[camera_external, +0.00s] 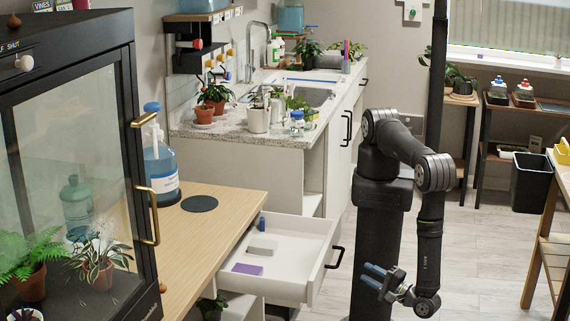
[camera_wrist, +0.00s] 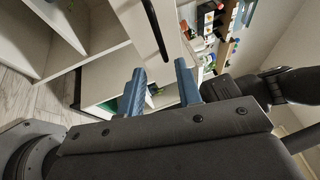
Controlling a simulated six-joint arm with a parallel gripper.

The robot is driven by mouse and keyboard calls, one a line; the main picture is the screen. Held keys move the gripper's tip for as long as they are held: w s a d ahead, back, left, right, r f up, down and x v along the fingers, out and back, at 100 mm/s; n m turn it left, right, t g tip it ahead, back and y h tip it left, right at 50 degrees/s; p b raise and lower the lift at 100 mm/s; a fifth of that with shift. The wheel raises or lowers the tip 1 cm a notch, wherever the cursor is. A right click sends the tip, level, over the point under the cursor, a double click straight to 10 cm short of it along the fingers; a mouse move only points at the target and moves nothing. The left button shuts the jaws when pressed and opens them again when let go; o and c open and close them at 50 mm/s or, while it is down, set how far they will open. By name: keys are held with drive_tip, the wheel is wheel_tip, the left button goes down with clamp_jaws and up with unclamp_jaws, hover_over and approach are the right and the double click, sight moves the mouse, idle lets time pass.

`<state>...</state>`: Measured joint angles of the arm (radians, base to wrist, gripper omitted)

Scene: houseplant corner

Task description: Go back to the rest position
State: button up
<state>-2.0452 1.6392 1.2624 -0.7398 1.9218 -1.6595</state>
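My gripper (camera_external: 374,276) hangs low in front of my column, its two blue fingers pointing left toward the open drawer. In the wrist view the blue fingers (camera_wrist: 163,92) stand apart with nothing between them. My gripper is open and empty. It touches nothing that I can see. My arm is folded, with the forearm pointing down.
The white drawer (camera_external: 292,290) is pulled out left of my gripper, holding a purple item (camera_external: 247,269), a grey block (camera_external: 263,247) and a small blue bottle (camera_external: 262,223). A wooden table (camera_external: 215,235) and a glass cabinet (camera_external: 75,140) stand left. Floor (camera_external: 475,270) on the right is clear.

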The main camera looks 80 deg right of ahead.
drive_tip(key=shift+s, duration=0.2)
drive_tip(key=x, duration=1.2)
drive_tip(key=shift+w, duration=0.25)
drive_tip(key=shift+s, duration=0.1)
drive_tip(key=v, duration=1.2)
approach(340, 256)
drive_tip(key=shift+w+d+f, duration=0.1)
drive_tip(key=shift+w+d, duration=0.2)
drive_tip(key=shift+w, duration=0.25)
drive_tip(key=shift+w+d, duration=0.25)
drive_tip(key=shift+w, duration=0.3)
